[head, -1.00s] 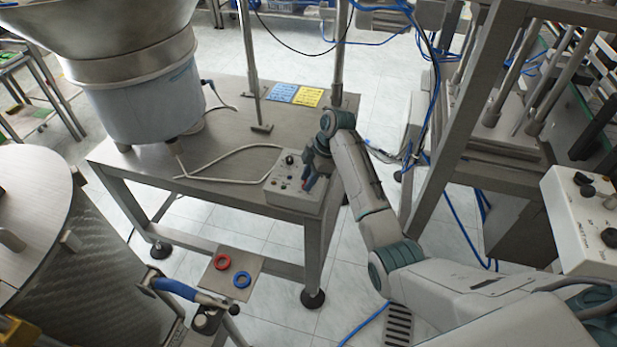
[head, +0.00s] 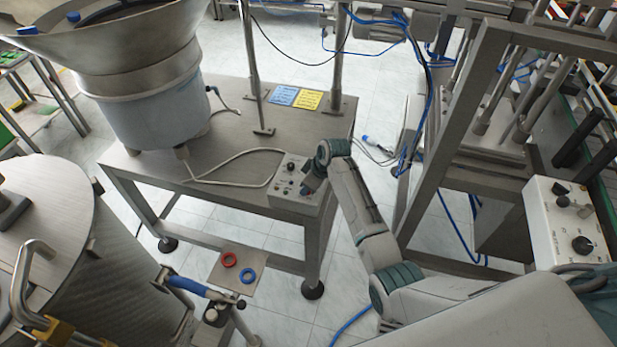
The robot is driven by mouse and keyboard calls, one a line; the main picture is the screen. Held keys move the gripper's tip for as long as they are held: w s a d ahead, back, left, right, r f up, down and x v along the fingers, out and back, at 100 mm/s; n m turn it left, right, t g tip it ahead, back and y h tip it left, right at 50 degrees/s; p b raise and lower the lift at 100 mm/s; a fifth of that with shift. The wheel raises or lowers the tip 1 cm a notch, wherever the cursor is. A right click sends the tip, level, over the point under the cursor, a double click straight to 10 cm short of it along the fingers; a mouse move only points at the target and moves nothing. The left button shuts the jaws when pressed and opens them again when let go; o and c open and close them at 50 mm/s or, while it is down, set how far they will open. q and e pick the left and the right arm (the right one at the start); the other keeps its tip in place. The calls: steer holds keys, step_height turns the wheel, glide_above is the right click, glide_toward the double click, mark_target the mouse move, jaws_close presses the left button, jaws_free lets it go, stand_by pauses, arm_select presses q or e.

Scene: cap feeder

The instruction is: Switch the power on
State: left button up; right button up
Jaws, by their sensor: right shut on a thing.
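A small white control box (head: 291,178) with a black knob and several small switches stands on the front right part of the steel table (head: 232,152). A grey cable runs from it towards the bowl feeder. My right gripper (head: 306,190) is down at the right side of the box's top face, its fingers partly hidden by the wrist. It is shut on a small part of the box there, most likely a switch, which is too small and covered to make out. My left gripper is not in view.
The bowl feeder (head: 150,95) stands on the table's left. Blue and yellow labels (head: 296,97) lie behind the box. A second control box (head: 566,225) is at the right. A plate with red and blue rings (head: 232,272) is in front of the table.

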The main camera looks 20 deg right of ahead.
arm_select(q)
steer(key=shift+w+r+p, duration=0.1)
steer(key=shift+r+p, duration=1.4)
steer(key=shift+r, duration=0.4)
arm_select(e)
steer(key=shift+m+t+h, duration=0.4)
steer(key=shift+m+h, duration=0.2)
steer(key=shift+m, duration=1.3)
steer(key=shift+c, duration=0.2)
steer(key=shift+o, duration=0.2)
steer(key=shift+c, duration=0.2)
steer(key=o, duration=1)
steer(key=shift+r, duration=0.1)
arm_select(q)
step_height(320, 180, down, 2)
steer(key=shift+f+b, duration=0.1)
steer(key=shift+b, duration=1)
arm_select(e)
steer(key=v, duration=1)
steer(key=shift+s+r, duration=0.25)
steer(key=shift+r, duration=0.1)
steer(key=shift+f, duration=0.1)
